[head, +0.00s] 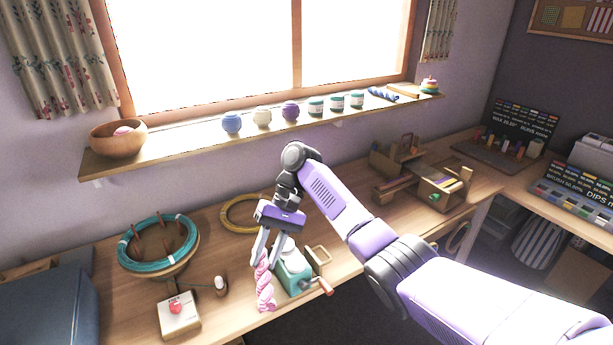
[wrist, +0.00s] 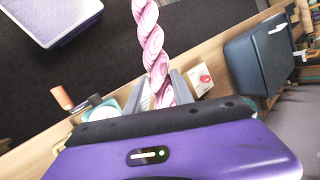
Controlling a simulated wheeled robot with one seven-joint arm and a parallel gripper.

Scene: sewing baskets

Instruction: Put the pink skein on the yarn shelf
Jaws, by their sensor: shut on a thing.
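The pink twisted skein (head: 265,290) hangs from my gripper (head: 262,258), near the front edge of the table. In the wrist view the skein (wrist: 150,45) runs away from between the fingers (wrist: 160,90), which are shut on it. Its gripped end is partly hidden by the fingers. I cannot tell whether its lower end touches the table. The long wooden shelf (head: 185,141) under the window holds several yarn balls, several jars and a blue twisted skein (head: 383,95).
A teal winder (head: 293,272) with a red-handled crank stands right beside the skein. A round swift with teal yarn (head: 158,268), a white box with a red top (head: 178,312) and a yellow hoop (head: 240,213) are nearby. A wooden bowl (head: 118,139) stands on the shelf's left end; bare shelf lies beside it.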

